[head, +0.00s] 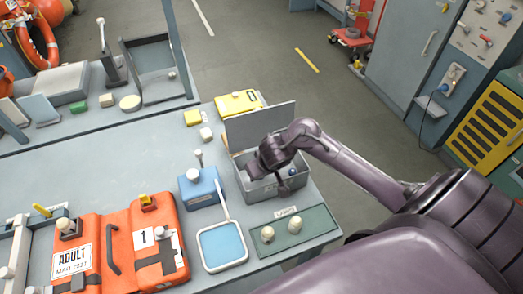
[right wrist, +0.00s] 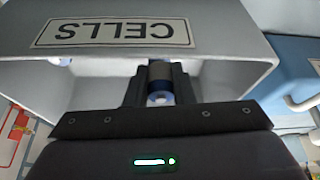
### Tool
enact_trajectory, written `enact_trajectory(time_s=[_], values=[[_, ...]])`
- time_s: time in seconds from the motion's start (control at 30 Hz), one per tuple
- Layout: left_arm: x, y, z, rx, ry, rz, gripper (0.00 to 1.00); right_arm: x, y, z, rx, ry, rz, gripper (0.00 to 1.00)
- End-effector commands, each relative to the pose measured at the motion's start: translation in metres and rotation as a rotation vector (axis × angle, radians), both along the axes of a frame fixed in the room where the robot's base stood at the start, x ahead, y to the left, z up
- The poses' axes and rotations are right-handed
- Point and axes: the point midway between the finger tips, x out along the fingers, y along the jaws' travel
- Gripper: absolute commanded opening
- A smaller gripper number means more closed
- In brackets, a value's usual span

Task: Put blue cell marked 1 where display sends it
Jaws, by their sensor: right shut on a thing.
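A grey box (head: 264,193) with its lid (head: 259,126) raised stands near the table's right edge. In the right wrist view its wall carries a CELLS label (right wrist: 120,31), seen upside down. My right gripper (head: 284,181) reaches down into the box. In the right wrist view the gripper (right wrist: 160,92) is shut on a small blue cell (right wrist: 159,98) with a pale ring at its end. No number on it is readable. A flat frame with a plain light-blue face (head: 222,246) lies on the table; I read no text on it. My left gripper is out of view.
Orange cases (head: 118,246), labelled ADULT and 1, lie at the front left. A blue box (head: 199,188) with a white knob stands left of the grey box. A green panel (head: 300,240) with two pale knobs lies in front. Yellow (head: 239,103) and white blocks sit behind.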

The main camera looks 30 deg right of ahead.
Motion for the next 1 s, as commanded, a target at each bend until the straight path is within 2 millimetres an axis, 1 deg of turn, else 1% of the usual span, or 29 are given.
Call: enact_trajectory(time_s=[0.03, 0.1, 0.43, 0.57, 0.6, 0.73, 1.0], values=[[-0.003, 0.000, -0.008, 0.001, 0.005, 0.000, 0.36, -0.001, 0.000, -0.012, 0.000, 0.001, -0.001, 0.00], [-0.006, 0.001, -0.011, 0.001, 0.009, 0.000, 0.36, 0.000, 0.000, -0.019, 0.000, 0.001, 0.000, 0.00], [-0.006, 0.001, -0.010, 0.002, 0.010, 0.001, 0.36, 0.000, 0.000, -0.020, 0.001, -0.001, -0.001, 0.00], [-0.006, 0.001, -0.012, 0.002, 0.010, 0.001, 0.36, 0.000, 0.000, -0.025, 0.001, 0.000, 0.000, 0.00], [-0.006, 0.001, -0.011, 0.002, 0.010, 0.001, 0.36, 0.000, 0.000, -0.024, 0.001, 0.000, 0.000, 0.28], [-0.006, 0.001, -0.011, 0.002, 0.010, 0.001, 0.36, 0.000, 0.000, -0.024, 0.001, 0.000, 0.000, 0.44], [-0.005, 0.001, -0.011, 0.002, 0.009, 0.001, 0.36, 0.000, 0.000, -0.023, 0.001, -0.001, 0.000, 0.44]])
